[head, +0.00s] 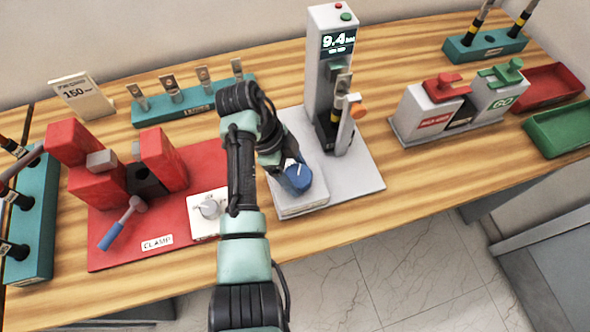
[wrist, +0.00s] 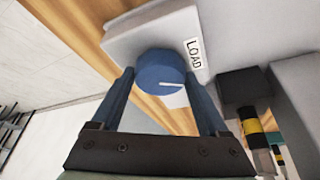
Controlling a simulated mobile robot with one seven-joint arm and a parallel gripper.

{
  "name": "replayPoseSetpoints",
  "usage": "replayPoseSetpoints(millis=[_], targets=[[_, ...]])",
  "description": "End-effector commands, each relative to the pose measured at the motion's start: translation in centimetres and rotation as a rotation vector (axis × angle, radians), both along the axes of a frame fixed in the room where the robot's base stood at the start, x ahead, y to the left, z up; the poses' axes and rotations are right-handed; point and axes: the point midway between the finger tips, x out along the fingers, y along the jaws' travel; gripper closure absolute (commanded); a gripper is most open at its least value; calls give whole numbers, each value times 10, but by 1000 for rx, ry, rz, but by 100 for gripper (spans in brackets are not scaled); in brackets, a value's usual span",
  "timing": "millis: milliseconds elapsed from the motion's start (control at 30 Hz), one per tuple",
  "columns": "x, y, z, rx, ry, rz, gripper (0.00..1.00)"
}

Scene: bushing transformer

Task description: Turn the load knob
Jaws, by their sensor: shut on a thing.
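The blue load knob (head: 298,180) sits on a pale box on the grey test stand base. In the wrist view the knob (wrist: 158,72) shows a white pointer mark aimed to the right, with the "LOAD" label (wrist: 194,54) beside it. My gripper (wrist: 158,80) has one finger on each side of the knob and is shut on it. In the head view my arm comes from the front and hides part of the box and the fingers. The stand's tower display (head: 338,41) reads 9.4.
The NO-GO and GO boxes (head: 500,92) stand right. Wood between is clear.

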Motion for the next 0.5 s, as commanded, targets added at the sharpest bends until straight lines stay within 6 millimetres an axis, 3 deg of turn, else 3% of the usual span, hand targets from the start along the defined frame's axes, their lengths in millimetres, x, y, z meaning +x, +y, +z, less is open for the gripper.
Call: replayPoseSetpoints(millis=[67, 100, 200, 500], targets=[[1, 0, 1, 0, -3, 0, 78], [1, 0, 1, 0, -3, 0, 20], [1, 0, 1, 1, -2, 1, 2], [1, 1, 2, 1, -2, 2, 0]])
